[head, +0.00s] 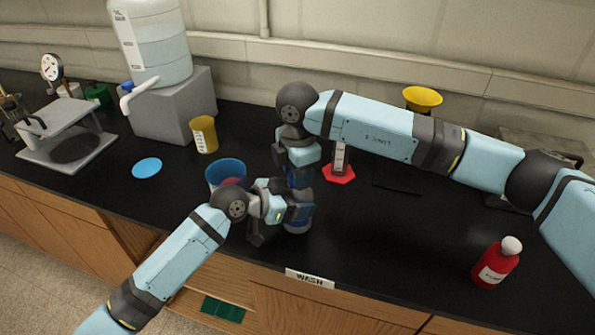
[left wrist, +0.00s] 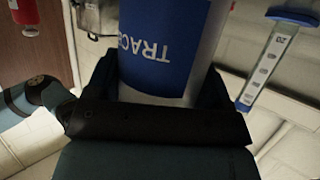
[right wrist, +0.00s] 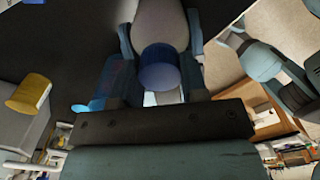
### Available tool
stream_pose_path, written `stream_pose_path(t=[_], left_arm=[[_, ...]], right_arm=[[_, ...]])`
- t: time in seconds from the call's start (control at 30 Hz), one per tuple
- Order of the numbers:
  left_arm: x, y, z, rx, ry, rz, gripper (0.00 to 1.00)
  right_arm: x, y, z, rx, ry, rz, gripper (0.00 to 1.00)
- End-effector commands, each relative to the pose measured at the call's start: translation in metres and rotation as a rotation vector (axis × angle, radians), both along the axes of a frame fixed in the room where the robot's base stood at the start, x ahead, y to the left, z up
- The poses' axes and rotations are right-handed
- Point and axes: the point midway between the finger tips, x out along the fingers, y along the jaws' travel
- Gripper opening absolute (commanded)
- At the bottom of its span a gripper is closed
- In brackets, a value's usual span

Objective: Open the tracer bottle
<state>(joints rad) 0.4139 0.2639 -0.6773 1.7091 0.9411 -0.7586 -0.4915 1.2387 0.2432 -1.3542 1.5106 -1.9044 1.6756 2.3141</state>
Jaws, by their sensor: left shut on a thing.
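The tracer bottle (head: 297,227) stands on the black bench near its front edge, mostly hidden by my arms. Its blue label with "TRAC" lettering fills the left wrist view (left wrist: 165,45). My left gripper (head: 297,207) is shut on the bottle's body, one finger on each side. My right gripper (right wrist: 160,55) is above the bottle, pointing down. In the right wrist view the round blue cap (right wrist: 160,72) lies between its fingers, which look open with slight gaps beside the cap. The cap appears to be on the bottle.
A blue cup (head: 226,172) stands just left of the bottle, close to my left wrist. A red-based cylinder (head: 339,172) stands close behind right. A red wash bottle (head: 495,264) stands at front right. A yellow cup (head: 204,135) and blue disc (head: 147,168) are at left.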

Motion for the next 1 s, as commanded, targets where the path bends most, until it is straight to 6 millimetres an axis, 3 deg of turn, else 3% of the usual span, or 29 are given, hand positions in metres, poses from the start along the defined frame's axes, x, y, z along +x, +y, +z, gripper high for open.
stream_pose_path(t=[0.17,0.4,0.7,0.73,0.8,1.0], left_arm=[[0.0001,0.0002,-0.0003,0.001,0.000,0.000,0.08],[0.0001,0.0002,-0.0003,0.001,0.000,0.000,0.08],[0.0001,0.0002,-0.0003,0.001,0.000,0.000,0.08],[0.0001,0.0002,-0.0003,0.001,0.000,0.000,0.08],[0.0001,0.0002,-0.0003,0.001,0.000,0.000,0.08],[0.0001,0.0002,-0.0003,0.001,0.000,0.000,0.08]], right_arm=[[0.0000,0.0000,0.0001,0.000,0.000,0.023,0.11],[0.0002,0.0000,0.0004,-0.001,-0.002,0.275,0.11],[0.0000,0.0000,0.0003,-0.001,-0.001,0.298,0.11],[0.0000,0.0000,0.0002,-0.001,-0.001,0.298,0.46],[0.0000,0.0001,0.0002,-0.001,-0.001,0.298,0.62],[0.0000,0.0001,0.0002,-0.001,-0.001,0.297,0.65]])
